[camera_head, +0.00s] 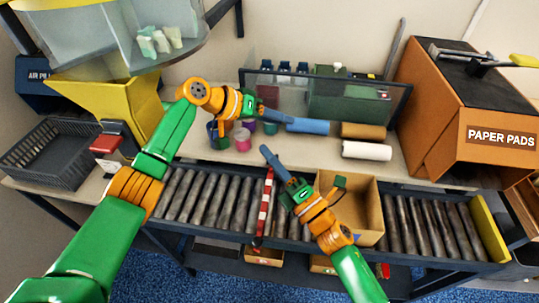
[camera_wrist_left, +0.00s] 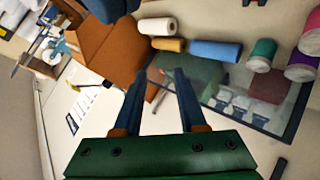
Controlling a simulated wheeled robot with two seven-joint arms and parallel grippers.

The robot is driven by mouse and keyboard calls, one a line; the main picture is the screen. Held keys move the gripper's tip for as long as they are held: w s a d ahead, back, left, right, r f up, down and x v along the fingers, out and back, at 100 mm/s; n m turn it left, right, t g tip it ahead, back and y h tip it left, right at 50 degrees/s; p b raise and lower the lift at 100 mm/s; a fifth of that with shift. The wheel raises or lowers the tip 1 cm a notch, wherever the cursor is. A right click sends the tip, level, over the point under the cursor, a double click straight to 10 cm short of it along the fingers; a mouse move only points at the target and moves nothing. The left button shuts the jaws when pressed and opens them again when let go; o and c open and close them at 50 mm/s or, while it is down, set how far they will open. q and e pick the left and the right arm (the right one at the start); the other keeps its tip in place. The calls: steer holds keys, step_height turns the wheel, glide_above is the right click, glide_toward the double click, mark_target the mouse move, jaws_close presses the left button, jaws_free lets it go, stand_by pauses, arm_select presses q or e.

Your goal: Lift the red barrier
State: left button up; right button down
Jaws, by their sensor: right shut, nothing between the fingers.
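The red barrier (camera_head: 264,208) is a red and white striped bar. In the head view it runs across the roller conveyor, left of an open cardboard box (camera_head: 364,193). My right gripper (camera_head: 267,153) is shut and empty, with its fingers just above and beside the barrier's far end; I cannot tell whether they touch. My left gripper (camera_head: 264,111) is higher, over the back table near the paint pots, away from the barrier. In the left wrist view its two fingers (camera_wrist_left: 163,74) are spread with nothing between them. The barrier does not show in that view.
A glass-walled case (camera_head: 345,103) stands at the back, with blue (camera_head: 306,126), brown and white rolls before it. The orange PAPER PADS machine (camera_head: 480,115) is at the right. A dark crate (camera_head: 50,152) and yellow hopper (camera_head: 115,98) are at the left. Bare rollers (camera_head: 205,198) lie left of the barrier.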

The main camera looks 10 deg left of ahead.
arm_select(q)
steer(key=shift+o, duration=1.3)
